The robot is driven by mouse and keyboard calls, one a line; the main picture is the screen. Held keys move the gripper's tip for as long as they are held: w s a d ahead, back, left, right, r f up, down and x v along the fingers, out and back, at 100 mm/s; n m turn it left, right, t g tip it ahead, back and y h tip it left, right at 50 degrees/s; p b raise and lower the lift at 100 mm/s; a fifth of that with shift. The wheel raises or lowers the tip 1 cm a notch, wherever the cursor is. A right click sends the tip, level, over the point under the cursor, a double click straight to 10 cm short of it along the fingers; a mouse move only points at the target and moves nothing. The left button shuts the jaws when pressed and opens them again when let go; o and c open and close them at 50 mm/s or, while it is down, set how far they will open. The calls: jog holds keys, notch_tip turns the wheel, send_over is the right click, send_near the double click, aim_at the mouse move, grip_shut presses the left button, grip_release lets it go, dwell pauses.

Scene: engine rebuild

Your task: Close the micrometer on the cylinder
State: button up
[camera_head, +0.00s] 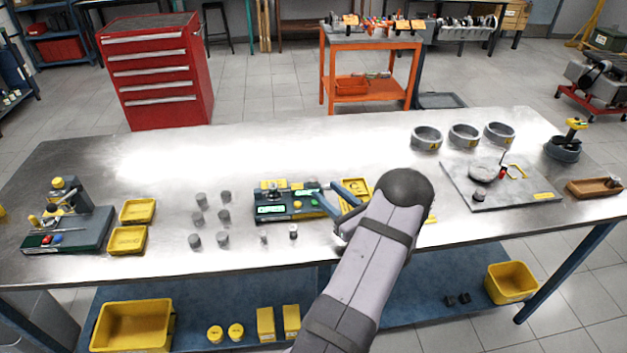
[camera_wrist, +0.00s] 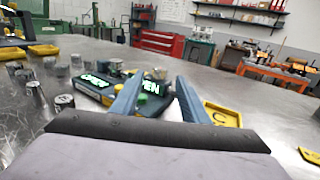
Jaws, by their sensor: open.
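The micrometer station (camera_head: 285,208) is a dark block with a yellow label plate and two lit green displays, near the middle of the bench. In the wrist view (camera_wrist: 124,98) its displays read OPEN. A green knob shows at its right side. A small grey metal part (camera_wrist: 116,64) shows at its top; I cannot tell if it is the cylinder in the jaws. My gripper (camera_head: 325,194) has blue fingers, is open, and sits at the station's right end.
Several loose grey cylinders (camera_head: 224,216) stand left of the station. Two yellow trays (camera_head: 127,240) lie at left. A grey plate (camera_head: 478,205) with a dial tool and several rings (camera_head: 464,135) are at right. The bench behind the station is clear.

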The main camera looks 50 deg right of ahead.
aim_at(316, 182)
jog(key=shift+w, duration=0.15)
jog(key=p+x, duration=0.2)
jog(key=x, duration=0.3)
jog(key=shift+w+r, duration=0.1)
jog(key=shift+w, duration=0.15)
jog(key=shift+p+x, duration=0.45)
jog(key=shift+x, duration=0.35)
jog(key=shift+d, duration=0.1)
grip_shut()
